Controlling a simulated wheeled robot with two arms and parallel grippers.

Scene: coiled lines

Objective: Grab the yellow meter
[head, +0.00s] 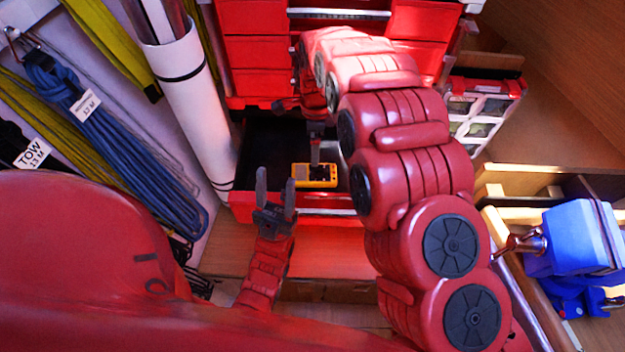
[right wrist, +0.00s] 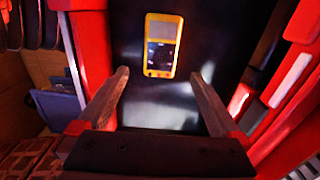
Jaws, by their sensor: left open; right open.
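The yellow meter (head: 314,175) lies in the open black-lined drawer (head: 262,160) of the red cabinet, close to the drawer's front. In the right wrist view the meter (right wrist: 163,45) shows its grey screen and dark dial, ahead of and roughly centred between the fingertips. My right gripper (right wrist: 160,76) is open and empty above the drawer. In the head view the right gripper (head: 315,155) is partly hidden by its arm and overlaps the meter's far edge. My left gripper (head: 275,188) is open and empty, its fingers upright near the drawer's front left corner.
Closed red drawers (head: 262,55) rise behind. A white tube (head: 190,100) stands left of the open drawer. A blue coiled rope (head: 110,130) and yellow lines hang on the left wall. A blue vise-like tool (head: 578,240) sits on the right. My right arm covers the drawer's right side.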

